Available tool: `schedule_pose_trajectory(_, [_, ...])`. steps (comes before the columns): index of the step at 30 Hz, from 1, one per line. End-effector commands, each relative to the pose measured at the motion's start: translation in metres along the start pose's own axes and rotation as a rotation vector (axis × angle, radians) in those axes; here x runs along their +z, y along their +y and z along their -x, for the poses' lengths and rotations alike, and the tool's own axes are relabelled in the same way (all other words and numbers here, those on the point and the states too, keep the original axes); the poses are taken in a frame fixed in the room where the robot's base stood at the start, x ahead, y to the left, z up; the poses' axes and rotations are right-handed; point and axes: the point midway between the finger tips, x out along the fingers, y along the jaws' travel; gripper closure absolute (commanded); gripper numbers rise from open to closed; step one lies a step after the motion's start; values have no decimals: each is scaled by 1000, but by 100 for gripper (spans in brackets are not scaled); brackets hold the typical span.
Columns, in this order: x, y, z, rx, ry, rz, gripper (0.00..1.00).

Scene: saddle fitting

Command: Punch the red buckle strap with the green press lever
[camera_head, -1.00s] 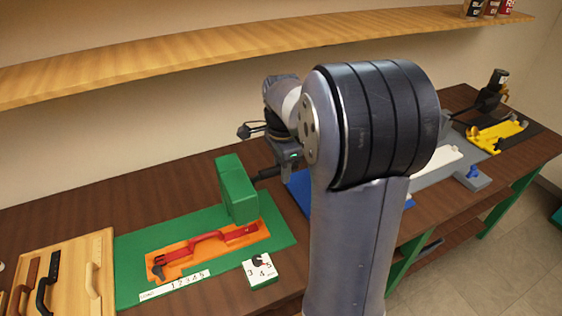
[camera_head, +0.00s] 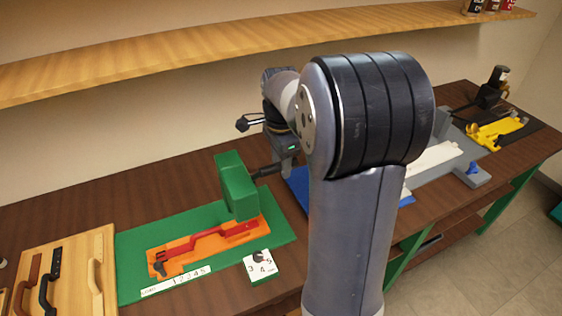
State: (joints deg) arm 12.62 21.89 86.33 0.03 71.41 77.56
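The red buckle strap (camera_head: 207,237) lies in an orange bed (camera_head: 178,266) on a green mat (camera_head: 130,262). The green press (camera_head: 236,187) stands at the back right of the bed, over the strap's right end. Its dark press lever (camera_head: 266,171) sticks out to the right, towards my arm. My gripper (camera_head: 283,160) is at the wrist, near the lever's outer end. My arm hides part of this area, so I cannot see whether its fingers touch the lever or how far they are apart.
A numbered strip (camera_head: 177,281) and a white dial block (camera_head: 262,266) sit in front of the bed. A wooden rack (camera_head: 70,262) with straps is at the left. A blue mat (camera_head: 297,187) and a yellow fixture (camera_head: 494,132) lie to the right. A shelf (camera_head: 200,52) runs above.

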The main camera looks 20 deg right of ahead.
Motion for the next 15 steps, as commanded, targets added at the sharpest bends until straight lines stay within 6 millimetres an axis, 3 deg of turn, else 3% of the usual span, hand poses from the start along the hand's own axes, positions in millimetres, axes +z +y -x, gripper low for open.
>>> schedule_pose_trajectory(5, [0,0,2,2,0,0,56])
schedule_pose_trajectory(15, [0,1,29,6,-1,0,56])
